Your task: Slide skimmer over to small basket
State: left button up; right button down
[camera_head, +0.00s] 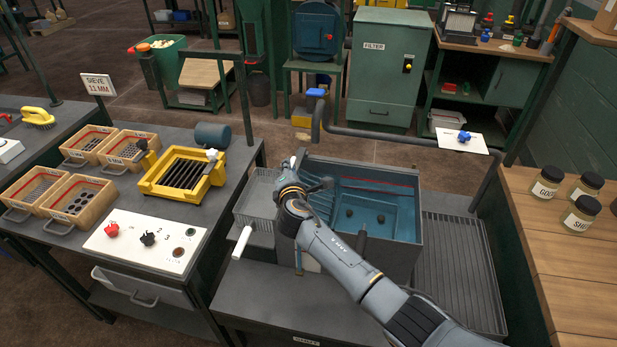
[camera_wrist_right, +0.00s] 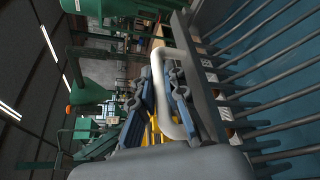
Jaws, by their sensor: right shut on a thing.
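My right gripper (camera_wrist_right: 161,104) is shut on a white bent handle (camera_wrist_right: 158,70) in the right wrist view. The handle joins a grey bar with a row of long grey tines or rods, which I take to be the skimmer (camera_wrist_right: 243,80), over the blue tank interior. In the head view my right arm reaches to the left end of the tank (camera_head: 405,262), and its wrist hides most of the skimmer and the grip. A small grey wire basket (camera_head: 256,190) stands against the tank's left side, partly behind my wrist. My left gripper is not in view.
Dark lumps (camera_head: 381,218) show in the blue tank. A ribbed drain board (camera_head: 460,270) lies to the tank's right. A white-handled thing (camera_head: 241,243) is just left of the tank. A yellow sieve frame (camera_head: 180,172) and wooden trays (camera_head: 76,199) occupy the left bench.

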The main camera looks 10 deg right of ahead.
jog(key=shift+w+a, duration=0.1)
jog(key=shift+a, duration=0.2)
jog(key=shift+r, duration=0.1)
jog(key=shift+a, duration=0.1)
jog(key=c, duration=1.5)
grip_release()
jog(key=shift+c, duration=0.2)
jog(key=shift+o, duration=0.9)
jog(key=shift+w+a, duration=0.1)
jog(key=v, duration=1.2)
